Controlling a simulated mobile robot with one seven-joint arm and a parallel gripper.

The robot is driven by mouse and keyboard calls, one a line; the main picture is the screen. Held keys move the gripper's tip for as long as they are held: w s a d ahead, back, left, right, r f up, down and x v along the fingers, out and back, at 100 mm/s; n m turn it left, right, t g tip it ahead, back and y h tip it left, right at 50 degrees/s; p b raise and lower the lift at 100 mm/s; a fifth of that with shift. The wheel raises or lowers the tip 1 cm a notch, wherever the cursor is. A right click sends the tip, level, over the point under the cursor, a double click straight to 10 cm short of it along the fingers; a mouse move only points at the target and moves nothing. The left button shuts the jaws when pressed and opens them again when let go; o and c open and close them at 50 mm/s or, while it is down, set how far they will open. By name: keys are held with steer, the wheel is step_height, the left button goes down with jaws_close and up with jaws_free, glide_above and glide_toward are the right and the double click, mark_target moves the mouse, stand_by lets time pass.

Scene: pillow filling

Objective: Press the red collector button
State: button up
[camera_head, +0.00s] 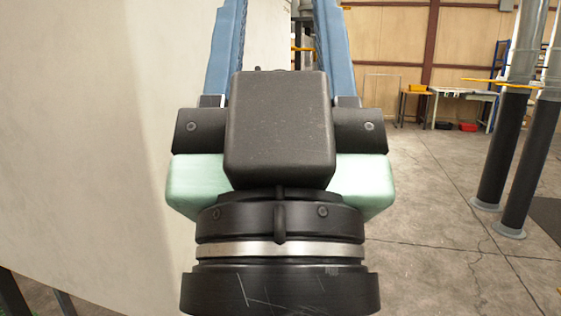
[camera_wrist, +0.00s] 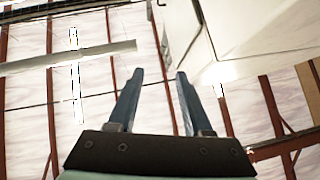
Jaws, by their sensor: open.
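My gripper (camera_head: 277,22) is open, with its two blue fingers spread wide and nothing visible between them. In the head view the fingers run up to the top edge, so their tips are cut off there. The wrist view shows both fingertips, with the gripper (camera_wrist: 159,72) empty and pointing toward the upper part of that picture. I cannot make out a red collector button in either view. My wrist and gripper body cover much of the middle of the head view.
A large pale panel (camera_head: 80,120) fills the left side, close beside my gripper. Dark-based grey pipes (camera_head: 503,150) stand at the right. A white table (camera_head: 462,93) and a red bin (camera_head: 467,127) are far back. Concrete floor (camera_head: 430,210) is open between.

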step_height(320, 180, up, 15)
steer(key=p, duration=1.2)
steer(key=shift+p, duration=0.3)
jaws_close()
